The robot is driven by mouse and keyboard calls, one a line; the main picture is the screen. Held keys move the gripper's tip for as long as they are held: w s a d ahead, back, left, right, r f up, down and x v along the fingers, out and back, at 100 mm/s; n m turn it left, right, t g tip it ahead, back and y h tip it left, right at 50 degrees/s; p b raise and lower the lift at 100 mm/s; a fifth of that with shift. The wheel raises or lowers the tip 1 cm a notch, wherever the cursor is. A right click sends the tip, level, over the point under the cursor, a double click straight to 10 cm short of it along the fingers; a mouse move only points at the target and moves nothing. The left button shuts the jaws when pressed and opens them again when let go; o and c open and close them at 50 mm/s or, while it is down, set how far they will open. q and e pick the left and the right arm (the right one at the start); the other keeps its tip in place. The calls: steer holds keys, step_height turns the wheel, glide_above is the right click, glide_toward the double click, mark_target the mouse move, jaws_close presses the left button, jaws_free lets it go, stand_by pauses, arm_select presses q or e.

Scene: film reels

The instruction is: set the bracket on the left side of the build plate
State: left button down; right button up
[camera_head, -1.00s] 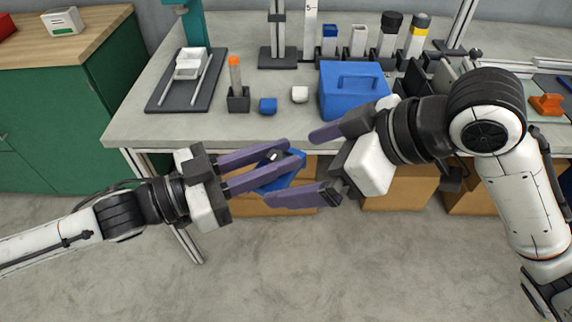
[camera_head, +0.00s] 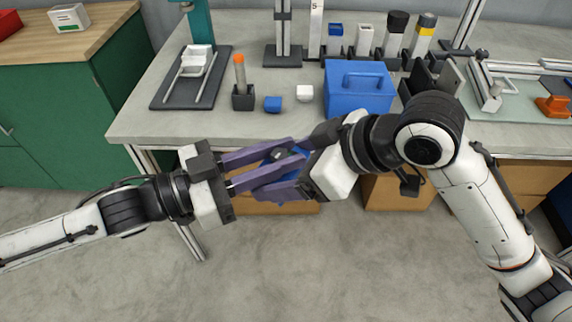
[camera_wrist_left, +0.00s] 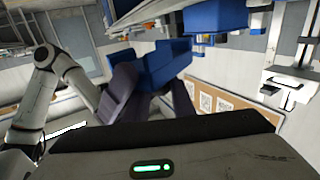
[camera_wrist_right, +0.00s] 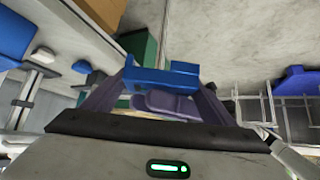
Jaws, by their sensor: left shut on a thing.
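The blue bracket (camera_head: 268,163) is held above the floor in front of the bench. My left gripper (camera_head: 285,165) is shut on it. The bracket also shows in the left wrist view (camera_wrist_left: 165,62) and in the right wrist view (camera_wrist_right: 160,75). My right gripper (camera_head: 285,168) has come in from the right. Its two fingers stand apart on either side of the bracket and overlap the left fingers in the head view, so any contact is hidden. I cannot tell for sure which surface is the build plate; a pale green plate (camera_head: 522,115) lies at the right of the bench.
On the bench (camera_head: 200,122) stand a dark base (camera_head: 160,98) with a white tray, an orange-tipped holder (camera_head: 242,92), a blue block (camera_head: 273,104), a white block (camera_head: 304,93) and a blue box (camera_head: 358,100). An orange part (camera_head: 552,106) sits at the right. Cardboard boxes (camera_head: 400,192) are below.

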arm_select(q)
steer(key=c, duration=1.5)
jaws_free()
steer(key=shift+o, duration=0.3)
steer(key=shift+s+d, duration=0.1)
steer(key=shift+s, duration=0.1)
steer(key=shift+f, duration=0.1)
